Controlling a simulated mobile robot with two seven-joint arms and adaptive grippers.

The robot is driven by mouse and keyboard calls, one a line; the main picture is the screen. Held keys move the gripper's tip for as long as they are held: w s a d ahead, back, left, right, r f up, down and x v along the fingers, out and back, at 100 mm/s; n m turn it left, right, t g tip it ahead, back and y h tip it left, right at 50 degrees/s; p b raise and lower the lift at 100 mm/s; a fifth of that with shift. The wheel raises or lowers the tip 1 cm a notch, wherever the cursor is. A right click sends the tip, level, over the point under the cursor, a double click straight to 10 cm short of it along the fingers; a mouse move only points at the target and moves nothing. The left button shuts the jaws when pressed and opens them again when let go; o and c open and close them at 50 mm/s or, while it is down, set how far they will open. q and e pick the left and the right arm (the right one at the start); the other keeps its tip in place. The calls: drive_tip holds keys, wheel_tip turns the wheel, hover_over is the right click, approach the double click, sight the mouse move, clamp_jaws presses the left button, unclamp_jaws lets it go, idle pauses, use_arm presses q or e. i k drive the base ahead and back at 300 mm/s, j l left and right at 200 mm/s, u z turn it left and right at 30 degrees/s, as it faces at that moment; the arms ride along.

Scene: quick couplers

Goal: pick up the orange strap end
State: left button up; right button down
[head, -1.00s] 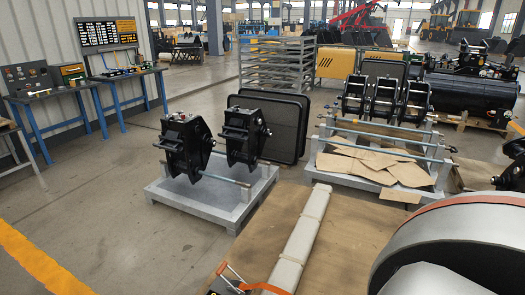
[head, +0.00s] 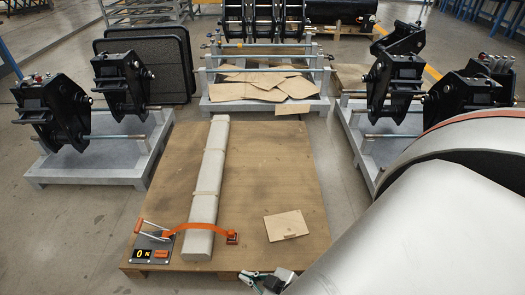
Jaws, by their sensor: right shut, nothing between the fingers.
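An orange strap (head: 197,226) runs over the front end of a long pale wrapped beam (head: 208,180) lying on a brown board. Its left end meets a lever device (head: 150,243) with an orange handle. Its right end meets a small red piece (head: 232,238) on the board beside the beam. My right gripper (head: 256,279) is at the bottom edge, in front of the board and right of the red piece, apart from the strap. It is shut and empty, and partly cut off by the frame. My left gripper is out of view.
The board (head: 285,180) is mostly bare right of the beam, apart from a small flat plate (head: 286,225). Grey pallets with black couplers stand at left (head: 125,85) and right (head: 390,80). Cardboard sheets (head: 265,82) lie on a rack behind. My right arm covers the lower right.

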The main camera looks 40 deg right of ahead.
sight(231, 233)
drive_tip(key=l+z, duration=0.1)
drive_tip(key=z, duration=0.75)
drive_tip(key=i+l+z, duration=0.1)
drive_tip(key=z, duration=0.35)
drive_tip(key=i+z, duration=0.2)
drive_tip(key=z, duration=0.25)
